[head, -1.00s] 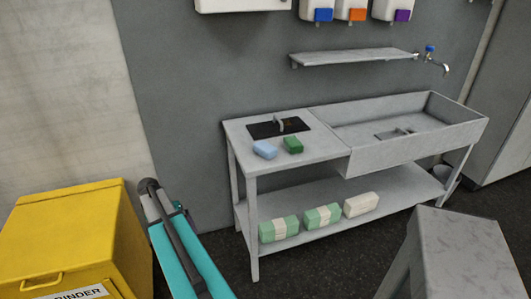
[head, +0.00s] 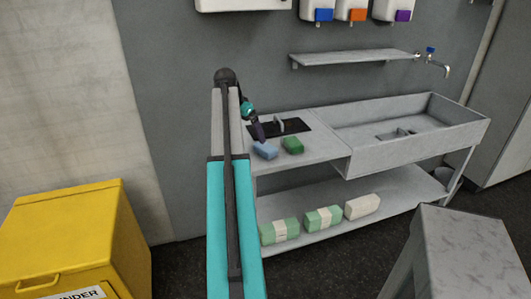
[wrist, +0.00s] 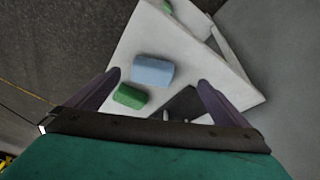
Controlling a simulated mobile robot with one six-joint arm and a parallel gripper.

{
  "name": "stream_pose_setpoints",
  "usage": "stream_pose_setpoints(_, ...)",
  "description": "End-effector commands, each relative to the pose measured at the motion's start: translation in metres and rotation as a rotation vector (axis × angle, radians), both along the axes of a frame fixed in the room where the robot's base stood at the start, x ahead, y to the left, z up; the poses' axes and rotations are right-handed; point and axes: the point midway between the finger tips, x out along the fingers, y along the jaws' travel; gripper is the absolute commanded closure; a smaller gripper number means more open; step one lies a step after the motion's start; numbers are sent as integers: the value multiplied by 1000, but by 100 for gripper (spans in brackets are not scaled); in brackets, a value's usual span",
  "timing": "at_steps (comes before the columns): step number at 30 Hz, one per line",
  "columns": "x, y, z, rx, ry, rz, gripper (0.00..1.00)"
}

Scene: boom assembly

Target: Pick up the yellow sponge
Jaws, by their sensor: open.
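No yellow sponge shows in either view. A blue sponge (head: 265,150) and a green sponge (head: 293,145) lie side by side on the metal counter (head: 320,150), left of the sink. The wrist view also shows the blue sponge (wrist: 153,71) and the green sponge (wrist: 129,96). My gripper (head: 258,133) is over the counter's left part, just above and left of the blue sponge. In the wrist view my gripper (wrist: 159,76) has its purple fingers wide apart and empty, with both sponges visible between them, some way beyond the tips.
A dark panel with a handle (head: 292,126) is set behind the sponges. The sink basin (head: 400,130) is to the right, under a wall shelf (head: 350,60). Several wrapped packs (head: 323,218) lie on the lower shelf. A yellow bin (head: 70,230) and a grey stand (head: 465,250) are in front.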

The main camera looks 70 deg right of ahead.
Motion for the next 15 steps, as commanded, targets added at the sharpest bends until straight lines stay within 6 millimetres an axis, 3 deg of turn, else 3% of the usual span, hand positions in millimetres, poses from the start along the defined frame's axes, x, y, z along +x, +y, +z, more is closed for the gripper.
stream_pose_setpoints(5, -24, -16, 26, -28, -11, -64, 0)
stream_pose_setpoints(15, -27, -17, 29, -31, -13, -70, 0)
